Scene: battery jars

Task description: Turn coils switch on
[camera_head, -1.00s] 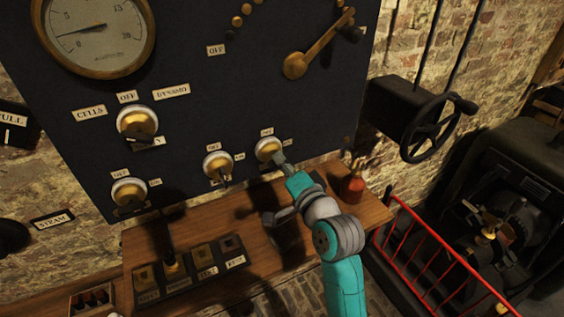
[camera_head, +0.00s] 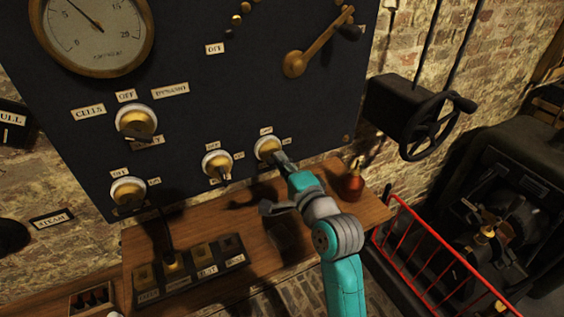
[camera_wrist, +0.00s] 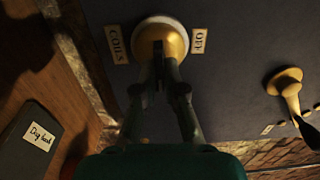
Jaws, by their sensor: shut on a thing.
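The coils switch (camera_head: 268,148) is a brass knob on a white round base, low on the right of the dark panel. In the wrist view the coils switch (camera_wrist: 161,38) sits between a COILS label (camera_wrist: 117,44) on the left and an OFF label (camera_wrist: 199,41) on the right. My gripper (camera_wrist: 160,78) is shut on the switch's dark lever, which points down in that view, between the two labels. In the head view my gripper (camera_head: 281,159) covers the lever and the panel just below right of the knob.
Similar switches (camera_head: 217,164) stand left on the panel. A brass lever (camera_head: 320,45) is above, also in the wrist view (camera_wrist: 288,92). A gauge (camera_head: 95,35) is upper left. A red oil can (camera_head: 354,182) stands on the wooden shelf, right of my gripper. A red railing (camera_head: 440,255) is at right.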

